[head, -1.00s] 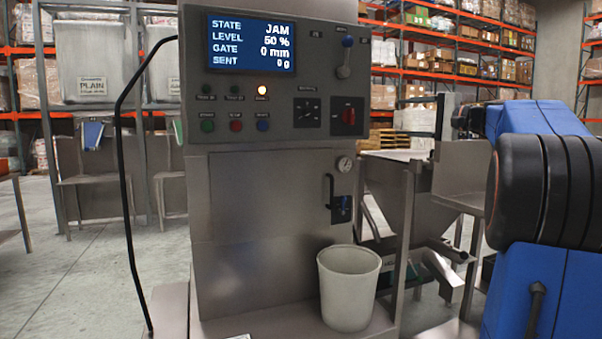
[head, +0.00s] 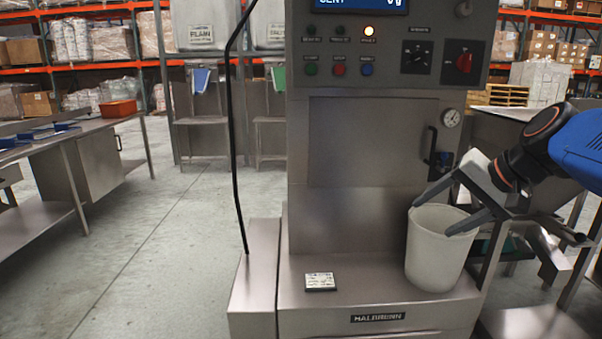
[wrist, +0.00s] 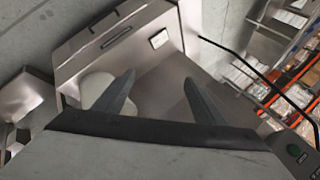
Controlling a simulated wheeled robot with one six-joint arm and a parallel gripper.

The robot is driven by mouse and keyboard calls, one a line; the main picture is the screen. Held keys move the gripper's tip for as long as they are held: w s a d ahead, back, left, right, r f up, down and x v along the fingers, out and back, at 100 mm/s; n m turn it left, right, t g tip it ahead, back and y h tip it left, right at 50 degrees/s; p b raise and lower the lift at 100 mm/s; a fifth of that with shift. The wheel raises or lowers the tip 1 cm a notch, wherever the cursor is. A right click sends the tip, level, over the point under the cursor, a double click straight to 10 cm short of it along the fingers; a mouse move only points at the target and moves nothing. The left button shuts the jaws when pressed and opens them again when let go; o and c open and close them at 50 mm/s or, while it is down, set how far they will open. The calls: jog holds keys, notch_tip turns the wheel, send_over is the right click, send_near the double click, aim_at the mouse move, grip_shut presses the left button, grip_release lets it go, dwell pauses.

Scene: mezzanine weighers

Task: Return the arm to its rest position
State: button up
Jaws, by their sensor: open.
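My gripper (head: 430,210) is open and empty at the right of the head view. Its two dark fingers point left and down, and they overlap the rim of the pale bucket (head: 433,262) in the picture. I cannot tell whether they touch it. The bucket stands upright on the steel ledge of the machine (head: 365,220). In the wrist view the two fingers (wrist: 158,100) are spread apart, with the bucket (wrist: 96,88) partly behind the left finger. My blue and black arm comes in from the right edge.
A small labelled plate (head: 320,282) lies on the ledge. A black cable (head: 234,150) hangs at its left. A steel bench (head: 75,150) stands far left; the floor between is clear.

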jog(key=s+f+n+g+h, duration=0.2)
jog(key=s+f+n+h, duration=0.2)
jog(key=s+f, duration=1.4)
jog(key=shift+a+f+n, duration=0.2)
jog(key=shift+f+n, duration=0.05)
jog(key=shift+n, duration=0.95)
